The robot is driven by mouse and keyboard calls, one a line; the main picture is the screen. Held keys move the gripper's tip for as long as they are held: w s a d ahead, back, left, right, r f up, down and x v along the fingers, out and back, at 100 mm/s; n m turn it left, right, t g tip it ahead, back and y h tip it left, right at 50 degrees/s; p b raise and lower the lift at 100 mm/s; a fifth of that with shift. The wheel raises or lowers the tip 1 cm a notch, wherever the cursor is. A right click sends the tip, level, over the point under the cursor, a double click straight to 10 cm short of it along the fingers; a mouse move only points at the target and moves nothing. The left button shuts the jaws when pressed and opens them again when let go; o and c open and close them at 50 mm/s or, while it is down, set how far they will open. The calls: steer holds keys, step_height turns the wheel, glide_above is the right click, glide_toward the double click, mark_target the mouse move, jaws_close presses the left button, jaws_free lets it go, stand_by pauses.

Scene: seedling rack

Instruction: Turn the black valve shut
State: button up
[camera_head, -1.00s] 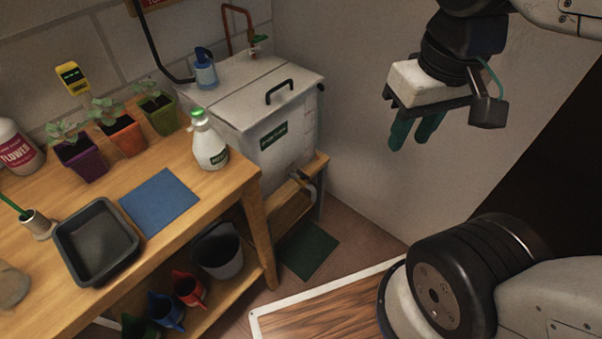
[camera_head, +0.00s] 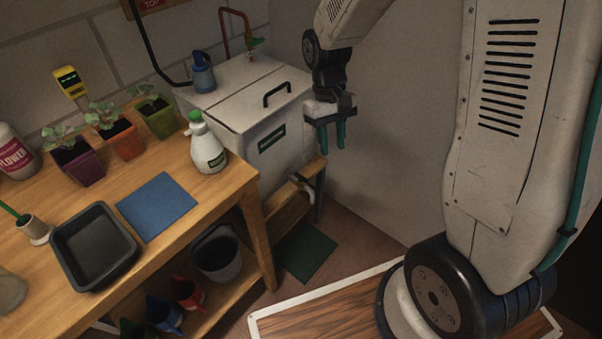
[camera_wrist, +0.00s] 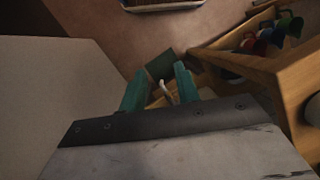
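The white lidded tank (camera_head: 226,112) stands in the corner, with a pale tap spout (camera_head: 308,187) low on its right side. No black valve handle can be made out clearly at this size. My gripper (camera_head: 332,147) points down beside the tank's right side, above the spout. Its teal fingers are apart with nothing held between them. In the wrist view, the fingers (camera_wrist: 161,70) frame the pale curved spout (camera_wrist: 165,91), which lies beyond them in the gap.
A wooden bench (camera_head: 235,191) at left holds plants, a white spray bottle (camera_head: 207,148), a blue mat (camera_head: 155,206) and a black tray (camera_head: 66,262). A low wooden stand (camera_head: 287,218) supports the tank. A dark green mat (camera_head: 306,251) lies on the floor. The wall is close at right.

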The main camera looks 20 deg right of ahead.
steer(key=w+f+n, duration=0.1)
steer(key=w+f, duration=0.3)
steer(key=f, duration=0.3)
steer(key=w+a+f+n+t, duration=0.1)
steer(key=w+f, duration=0.3)
steer(key=f, duration=0.4)
steer(key=w+f+n, duration=0.1)
steer(key=w+f, duration=0.3)
steer(key=f, duration=0.3)
steer(key=t, duration=0.2)
glide_above(301, 175)
steer(key=shift+s+f+n, duration=0.3)
steer(key=shift+s+f, duration=0.1)
steer(key=shift+f, duration=0.2)
steer(key=shift+w, duration=0.35)
steer(key=shift+n, duration=0.3)
step_height(301, 175, down, 8)
steer(key=shift+r, duration=0.2)
jaws_close()
